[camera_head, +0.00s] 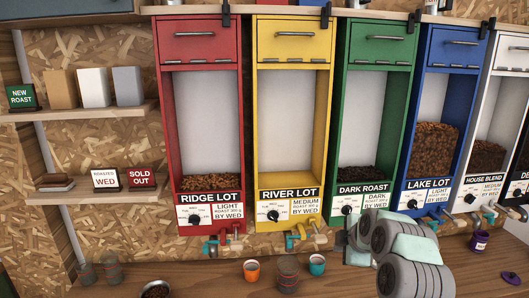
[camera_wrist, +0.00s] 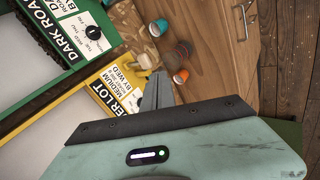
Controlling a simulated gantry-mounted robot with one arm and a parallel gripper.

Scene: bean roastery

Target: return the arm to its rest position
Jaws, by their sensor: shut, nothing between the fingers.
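My arm reaches in from the lower right of the head view, in front of the green Dark Roast bin (camera_head: 377,118). Its fingertips cannot be made out clearly there. In the wrist view my gripper (camera_wrist: 157,90) shows its grey fingers together, with nothing between them. Beyond the fingers are the wooden counter (camera_wrist: 215,55) and the tilted fronts of the Dark Roast bin (camera_wrist: 75,28) and the yellow River Lot bin (camera_wrist: 112,88). The fingers overlap part of the River Lot bin's front in that view.
An orange cup (camera_head: 251,271), a grey cup (camera_head: 287,274) and a teal cup (camera_head: 317,264) stand on the counter left of my arm. A bowl of beans (camera_head: 156,290) is further left. The red Ridge Lot bin (camera_head: 168,120) hangs at left.

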